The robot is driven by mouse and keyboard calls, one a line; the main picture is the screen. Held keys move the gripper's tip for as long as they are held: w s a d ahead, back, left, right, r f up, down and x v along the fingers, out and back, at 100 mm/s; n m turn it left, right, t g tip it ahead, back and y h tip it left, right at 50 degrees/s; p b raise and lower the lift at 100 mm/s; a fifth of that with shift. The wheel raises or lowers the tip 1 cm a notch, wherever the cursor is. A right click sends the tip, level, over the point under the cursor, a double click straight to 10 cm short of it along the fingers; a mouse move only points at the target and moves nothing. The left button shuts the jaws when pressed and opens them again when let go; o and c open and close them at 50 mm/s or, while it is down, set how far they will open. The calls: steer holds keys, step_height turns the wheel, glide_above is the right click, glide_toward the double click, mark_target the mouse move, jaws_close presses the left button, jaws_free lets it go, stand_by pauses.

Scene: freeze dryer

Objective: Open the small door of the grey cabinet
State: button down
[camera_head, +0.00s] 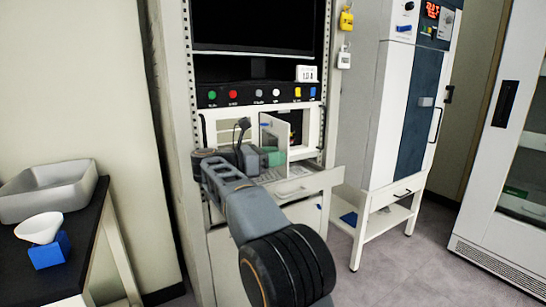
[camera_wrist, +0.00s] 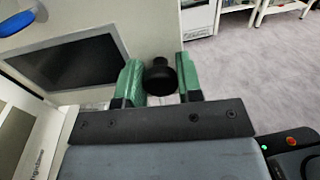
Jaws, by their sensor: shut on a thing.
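The grey cabinet (camera_head: 181,75) is a tall rack with a screen and a row of coloured buttons. Its small door (camera_head: 275,128) is a pale panel below the buttons; it stands swung outward, with a dark opening (camera_head: 297,122) beside it. My gripper (camera_head: 274,157) is at the lower part of this door, partly hidden behind my arm. In the wrist view its green fingers (camera_wrist: 160,85) are on either side of a round black knob (camera_wrist: 158,74) and shut on it. The knob's joint with the door is hidden.
A white drawer or shelf (camera_head: 300,184) juts out below the gripper. A dark table with a grey tray (camera_head: 45,190), a white funnel-like cup (camera_head: 39,228) and a blue block (camera_head: 49,250) is at left. A white machine (camera_head: 382,120) stands at right. Free floor lies right.

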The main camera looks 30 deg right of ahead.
steer(key=c, duration=0.8)
jaws_free()
steer(key=shift+a, duration=0.1)
steer(key=a+p, duration=0.1)
steer(key=a, duration=0.3)
steer(key=w+a+p, duration=0.1)
steer(key=a, duration=0.4)
steer(key=a+p, duration=0.1)
steer(key=a, duration=0.3)
steer(key=shift+w+a, duration=0.25)
steer(key=shift+a, duration=0.1)
